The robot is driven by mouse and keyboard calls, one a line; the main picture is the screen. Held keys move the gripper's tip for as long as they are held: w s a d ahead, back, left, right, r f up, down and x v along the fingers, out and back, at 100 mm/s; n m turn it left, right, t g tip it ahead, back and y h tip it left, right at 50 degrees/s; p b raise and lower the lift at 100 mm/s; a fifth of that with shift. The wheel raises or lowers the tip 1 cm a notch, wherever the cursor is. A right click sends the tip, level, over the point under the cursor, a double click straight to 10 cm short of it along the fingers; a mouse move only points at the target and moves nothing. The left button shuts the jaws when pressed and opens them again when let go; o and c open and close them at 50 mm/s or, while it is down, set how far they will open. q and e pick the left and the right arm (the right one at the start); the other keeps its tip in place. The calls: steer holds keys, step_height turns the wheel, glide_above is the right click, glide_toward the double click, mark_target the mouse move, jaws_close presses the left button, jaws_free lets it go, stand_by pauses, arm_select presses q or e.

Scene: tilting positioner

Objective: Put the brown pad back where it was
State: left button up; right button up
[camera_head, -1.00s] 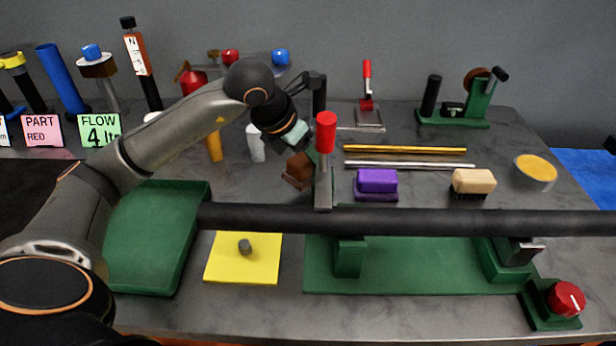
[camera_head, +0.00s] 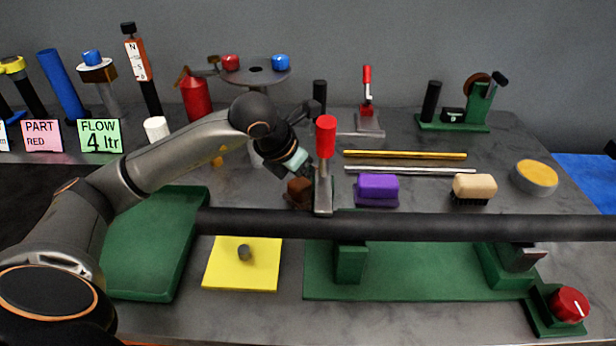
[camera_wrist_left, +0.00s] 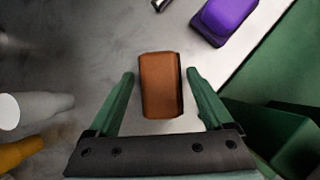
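The brown pad (camera_head: 299,192) sits on the table just left of the red-handled clamp, partly hidden by my left gripper in the head view. In the left wrist view the brown pad (camera_wrist_left: 161,85) lies between the two green fingers of my left gripper (camera_wrist_left: 161,80), with a gap on each side. The gripper is open above the pad and does not touch it. In the head view my left gripper (camera_head: 302,172) points down at the pad. My right gripper is not in view.
A purple pad (camera_head: 377,188) and a tan brush (camera_head: 474,187) stand to the right. A long dark bar (camera_head: 430,225) crosses in front over a green fixture. The red-handled clamp (camera_head: 325,140) stands close beside the gripper. A white cylinder (camera_wrist_left: 40,108) lies left in the wrist view.

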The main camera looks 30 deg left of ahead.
arm_select(q)
steer(key=shift+r, duration=0.15)
steer(key=shift+s+r, duration=0.1)
steer(key=shift+r, duration=0.15)
steer(key=p+v, duration=0.1)
steer(key=v, duration=1)
steer(key=shift+s, duration=0.2)
steer(key=shift+r, duration=0.15)
